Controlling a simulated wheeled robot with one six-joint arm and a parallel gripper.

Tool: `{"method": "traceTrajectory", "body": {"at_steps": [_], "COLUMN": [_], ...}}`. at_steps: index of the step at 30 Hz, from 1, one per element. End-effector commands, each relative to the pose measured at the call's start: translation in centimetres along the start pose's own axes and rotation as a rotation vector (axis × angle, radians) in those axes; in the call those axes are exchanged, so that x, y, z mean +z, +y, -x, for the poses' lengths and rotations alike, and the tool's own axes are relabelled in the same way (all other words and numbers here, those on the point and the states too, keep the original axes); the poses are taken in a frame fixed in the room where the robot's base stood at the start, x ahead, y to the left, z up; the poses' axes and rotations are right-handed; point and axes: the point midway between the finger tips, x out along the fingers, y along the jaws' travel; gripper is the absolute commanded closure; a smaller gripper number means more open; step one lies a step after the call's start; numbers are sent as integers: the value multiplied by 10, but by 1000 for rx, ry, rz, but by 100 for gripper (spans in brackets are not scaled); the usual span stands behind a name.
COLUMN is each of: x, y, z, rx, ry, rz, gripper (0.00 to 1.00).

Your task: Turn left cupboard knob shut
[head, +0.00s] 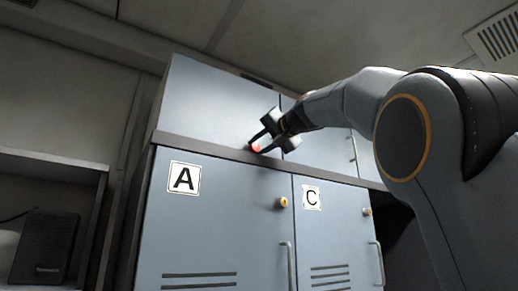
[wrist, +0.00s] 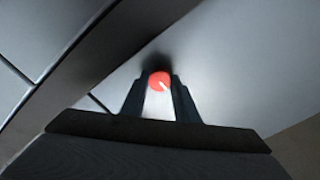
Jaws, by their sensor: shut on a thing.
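A round red knob (head: 257,147) with a pale mark sits low on the upper left cupboard door (head: 205,100). In the wrist view the knob (wrist: 159,81) shows between my two dark fingertips, its pale mark slanting down to the right. My gripper (head: 259,142) is shut on the knob, with a finger on either side of it. The upper left door looks closed, flush with the cabinet front. The finger contact is partly hidden in the head view.
Below are locker doors marked A (head: 185,178) and C (head: 311,197), each with a yellow knob (head: 283,202) and a vertical handle (head: 290,262). A shelf (head: 55,163) with a dark box (head: 45,247) stands at the left. The ceiling is close above the cabinet.

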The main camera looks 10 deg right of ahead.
Motion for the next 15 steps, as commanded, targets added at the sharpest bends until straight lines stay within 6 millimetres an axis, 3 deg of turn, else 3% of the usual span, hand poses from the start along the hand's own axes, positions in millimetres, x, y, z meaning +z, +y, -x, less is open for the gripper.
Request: {"method": "traceTrajectory", "body": {"at_steps": [12,13,15], "x": [1,1,1], "y": [1,1,1], "z": [-1,-1,0], "rx": [2,2,2], "ry": [-2,-2,-2], "rz": [9,9,8], "gripper": [95,71,59]}}
